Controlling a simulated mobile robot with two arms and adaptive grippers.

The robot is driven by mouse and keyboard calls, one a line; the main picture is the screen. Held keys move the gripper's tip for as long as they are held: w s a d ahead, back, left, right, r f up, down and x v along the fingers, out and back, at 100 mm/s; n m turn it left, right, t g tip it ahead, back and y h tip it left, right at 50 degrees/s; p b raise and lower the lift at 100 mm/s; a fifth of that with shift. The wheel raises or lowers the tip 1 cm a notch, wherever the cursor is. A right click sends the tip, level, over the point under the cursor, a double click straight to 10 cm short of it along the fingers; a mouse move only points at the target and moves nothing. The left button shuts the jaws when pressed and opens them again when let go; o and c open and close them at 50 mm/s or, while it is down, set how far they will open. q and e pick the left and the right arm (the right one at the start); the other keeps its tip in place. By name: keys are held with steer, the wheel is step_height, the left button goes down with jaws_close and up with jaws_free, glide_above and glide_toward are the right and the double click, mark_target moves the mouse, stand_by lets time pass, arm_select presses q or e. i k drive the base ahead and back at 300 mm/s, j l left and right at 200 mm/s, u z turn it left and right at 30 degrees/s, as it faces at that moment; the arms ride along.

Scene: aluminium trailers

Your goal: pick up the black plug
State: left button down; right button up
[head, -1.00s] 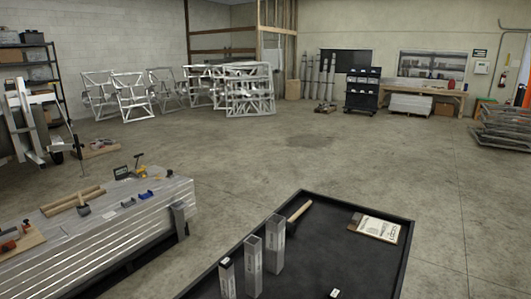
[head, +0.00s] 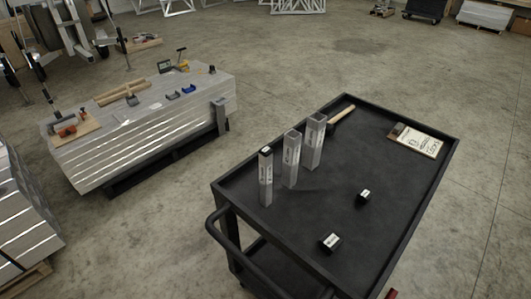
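Two small black plugs with white tops or labels lie on the black cart's top (head: 325,187). One black plug (head: 364,196) is right of the middle. The other black plug (head: 330,242) is closer to the near edge. Three square metal tubes stand upright on the cart: a near tube (head: 266,180), a middle tube (head: 291,160) and a far tube (head: 314,142). The near tube has a dark top with a pale spot; I cannot tell whether that is a plug. Neither of my grippers is in view.
A wooden-handled tool (head: 342,114) and a clipboard with paper (head: 417,140) lie at the cart's far side. The cart's push handle (head: 221,235) sticks out at the near left. A stack of aluminium bars (head: 150,140) with tools on it stands left. Open concrete floor lies beyond.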

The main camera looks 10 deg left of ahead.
mark_target(364, 195)
steer(key=u, duration=0.45)
steer(key=l+u, duration=0.4)
steer(key=l, duration=0.3)
steer(key=k+l+u, duration=0.15)
steer(key=l+u, duration=0.3)
steer(key=l, duration=0.2)
steer(key=k+l, duration=0.1)
steer(key=l, duration=0.35)
steer(key=k+l, duration=0.1)
steer(key=l, duration=0.3)
steer(key=k+l+u, duration=0.1)
steer(key=l, duration=0.35)
